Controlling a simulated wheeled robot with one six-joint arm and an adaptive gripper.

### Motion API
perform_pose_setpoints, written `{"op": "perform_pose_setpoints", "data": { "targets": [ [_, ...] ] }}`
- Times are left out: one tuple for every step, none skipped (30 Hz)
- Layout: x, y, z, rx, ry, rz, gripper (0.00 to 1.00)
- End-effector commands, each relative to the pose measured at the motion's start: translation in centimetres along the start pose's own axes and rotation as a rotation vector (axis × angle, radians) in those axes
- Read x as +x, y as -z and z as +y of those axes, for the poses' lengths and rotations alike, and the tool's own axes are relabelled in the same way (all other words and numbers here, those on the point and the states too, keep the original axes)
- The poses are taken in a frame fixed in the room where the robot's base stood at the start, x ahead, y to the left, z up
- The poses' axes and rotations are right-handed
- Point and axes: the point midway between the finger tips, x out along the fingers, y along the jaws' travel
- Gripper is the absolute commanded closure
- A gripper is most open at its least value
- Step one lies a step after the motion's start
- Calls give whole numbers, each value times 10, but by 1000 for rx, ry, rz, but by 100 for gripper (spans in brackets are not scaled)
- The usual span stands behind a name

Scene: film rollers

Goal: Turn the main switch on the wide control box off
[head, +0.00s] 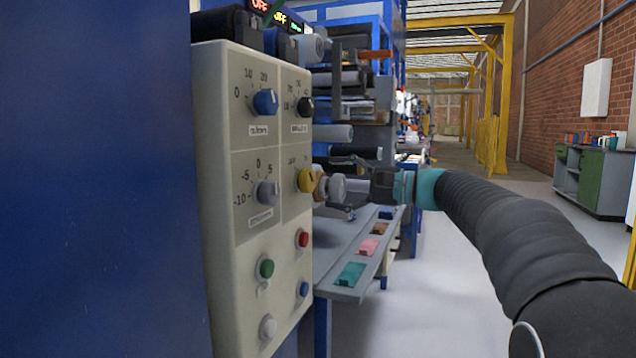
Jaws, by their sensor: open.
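A cream control box (222,150) fills the left of the head view, mounted beside a blue panel. Its face has a blue knob (265,102), a black knob (304,106), a grey knob (267,194) and a yellow knob (305,180). Green (266,268), red (303,239), blue and white buttons sit below. The labels are too blurred to tell which control is the main switch. My gripper (338,187) is open, just right of the yellow knob and pointing left. A grey round part shows between its fingers; I cannot tell whether they touch it.
A grey bench (345,245) with coloured blocks stands below my gripper. Rollers on a blue rack (350,80) are close behind it. Small displays (270,12) sit above the box. Open floor (470,270) lies to the right, with a green cabinet (588,180) beyond.

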Motion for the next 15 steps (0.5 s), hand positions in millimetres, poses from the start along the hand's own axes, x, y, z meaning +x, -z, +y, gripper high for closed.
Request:
{"op": "perform_pose_setpoints", "data": {
  "targets": [
    [-12,0,0,0,1,3,22],
    [-18,1,0,0,1,4,22],
    [-25,1,0,0,1,3,22],
    [-30,1,0,0,1,3,22],
    [-35,1,0,0,1,3,22],
    [-41,0,0,0,0,2,22],
    [-44,0,0,-1,0,2,22],
    [-48,1,0,-1,1,2,22],
    [-52,0,0,-1,0,1,22],
    [-55,0,0,-1,0,0,22],
    [-57,0,0,-1,0,0,22],
    [-59,0,0,-1,0,0,22],
    [-60,0,0,-1,0,0,22],
    [-62,0,0,-1,0,0,22],
    [-62,0,0,-1,0,0,22]
  ]
}}
